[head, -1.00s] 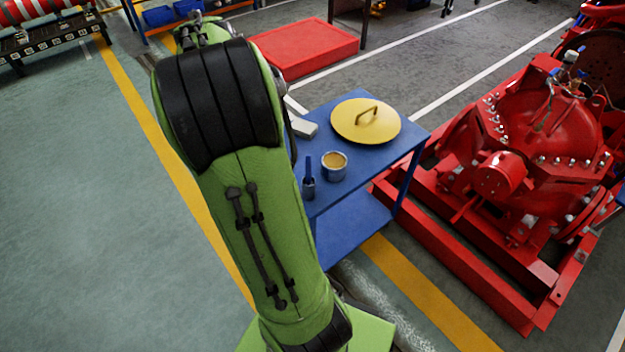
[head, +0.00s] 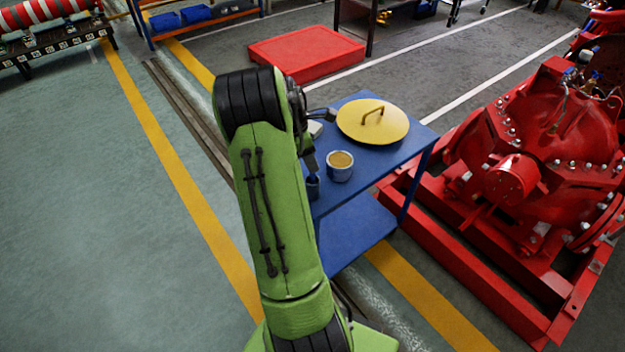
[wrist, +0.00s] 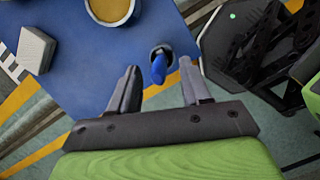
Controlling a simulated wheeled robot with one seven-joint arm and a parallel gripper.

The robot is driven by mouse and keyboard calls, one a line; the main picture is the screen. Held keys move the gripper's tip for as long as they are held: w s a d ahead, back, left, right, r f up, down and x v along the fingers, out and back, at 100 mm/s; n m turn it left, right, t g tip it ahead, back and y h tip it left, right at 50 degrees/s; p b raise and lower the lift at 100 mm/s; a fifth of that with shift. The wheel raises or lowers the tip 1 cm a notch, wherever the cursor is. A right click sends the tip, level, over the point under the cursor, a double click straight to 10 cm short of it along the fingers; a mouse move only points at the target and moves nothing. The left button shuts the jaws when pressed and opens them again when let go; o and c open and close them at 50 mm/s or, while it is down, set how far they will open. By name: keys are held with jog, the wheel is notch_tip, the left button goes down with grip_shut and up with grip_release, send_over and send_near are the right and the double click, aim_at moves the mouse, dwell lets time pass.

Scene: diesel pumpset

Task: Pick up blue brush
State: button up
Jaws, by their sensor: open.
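The blue brush (head: 313,187) is on the near left part of the blue table (head: 383,155), partly hidden by my arm in the head view. In the wrist view, the blue brush (wrist: 158,68) shows its handle end pointing up towards the camera, over a small pale and dark base. My gripper (wrist: 160,66) is open, with one finger on each side of the brush in the picture. The fingers appear apart from it, and nothing is held. The height gap between the fingertips and the brush is hard to judge.
A tin with tan contents (head: 340,168) stands close to the brush. A yellow lid with a handle (head: 372,122) lies behind it. A whitish block (wrist: 36,48) is on the table's left side in the wrist view. A red pump (head: 510,170) stands to the right.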

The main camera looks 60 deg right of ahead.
aim_at(313, 182)
jog(key=b+x, duration=0.1)
jog(key=x, duration=0.2)
jog(key=shift+f, duration=0.15)
grip_shut()
